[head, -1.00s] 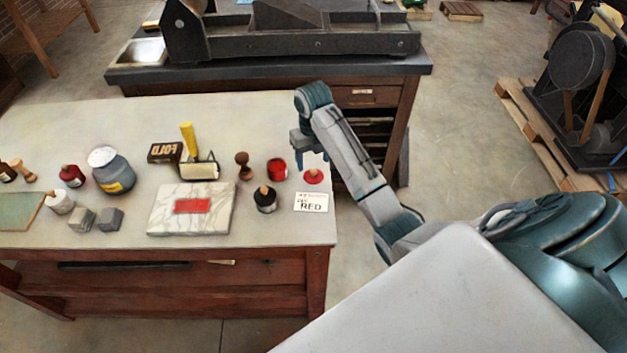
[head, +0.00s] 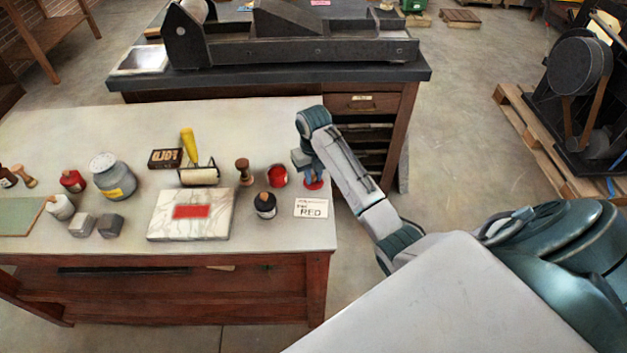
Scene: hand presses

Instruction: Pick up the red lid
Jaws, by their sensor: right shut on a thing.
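The red lid (head: 313,186) lies near the right edge of the light-topped table, just behind a white card (head: 310,208) marked RED. My right gripper (head: 313,178) points down onto the lid and is shut on it; the fingers hide its middle and the lid appears still at table level. An open red ink tin (head: 278,175) stands just left of the gripper. My left gripper is not in view.
A dark-capped bottle (head: 265,205), a wooden stamp handle (head: 243,171) and a brayer (head: 198,174) stand to the left. A marble slab (head: 190,214) with a red patch lies front centre. A press bench (head: 270,75) stands behind. The table's back left is clear.

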